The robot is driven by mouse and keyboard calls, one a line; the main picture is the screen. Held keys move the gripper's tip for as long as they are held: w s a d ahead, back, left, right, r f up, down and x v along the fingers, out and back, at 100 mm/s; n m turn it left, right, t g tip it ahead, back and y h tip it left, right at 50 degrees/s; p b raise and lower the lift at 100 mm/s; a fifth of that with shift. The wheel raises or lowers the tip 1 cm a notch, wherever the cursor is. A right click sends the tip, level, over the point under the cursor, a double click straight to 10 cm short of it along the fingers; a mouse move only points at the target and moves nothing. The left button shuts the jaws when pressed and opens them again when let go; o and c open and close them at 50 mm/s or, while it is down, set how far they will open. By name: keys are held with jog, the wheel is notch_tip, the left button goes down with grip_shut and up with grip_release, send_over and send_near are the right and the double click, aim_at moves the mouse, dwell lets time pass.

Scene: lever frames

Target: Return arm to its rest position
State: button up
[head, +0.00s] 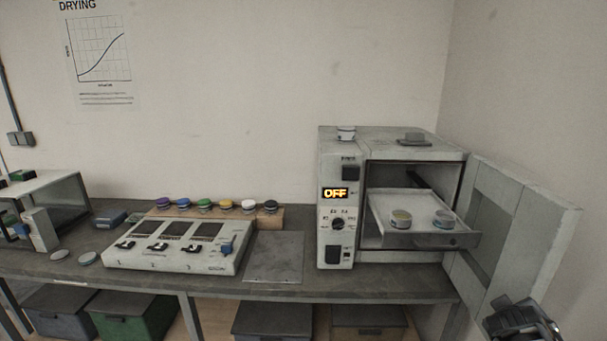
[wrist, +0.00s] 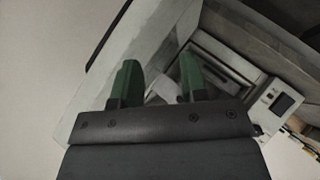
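My gripper (wrist: 158,74) shows in the wrist view with its two green fingers spread apart and nothing visibly held between them. Beyond the fingers are the open oven door (wrist: 150,43) and the oven (wrist: 268,101), seen at a steep tilt. In the head view, a dark part of my arm (head: 522,322) is at the bottom right corner, in front of the oven door (head: 515,225). The fingers cannot be made out there. The oven (head: 335,250) stands on the bench with its door swung open to the right.
The oven display reads OFF. A control box (head: 180,245) and a row of coloured jars (head: 205,205) stand to the left on the bench.

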jog(key=a+f+g+y+p, duration=0.2)
jog(key=a+y, duration=0.7)
jog(key=a, duration=1.9)
jog(key=shift+s+a+g, duration=0.3)
jog(key=shift+a+g, duration=0.05)
jog(key=shift+g, duration=0.35)
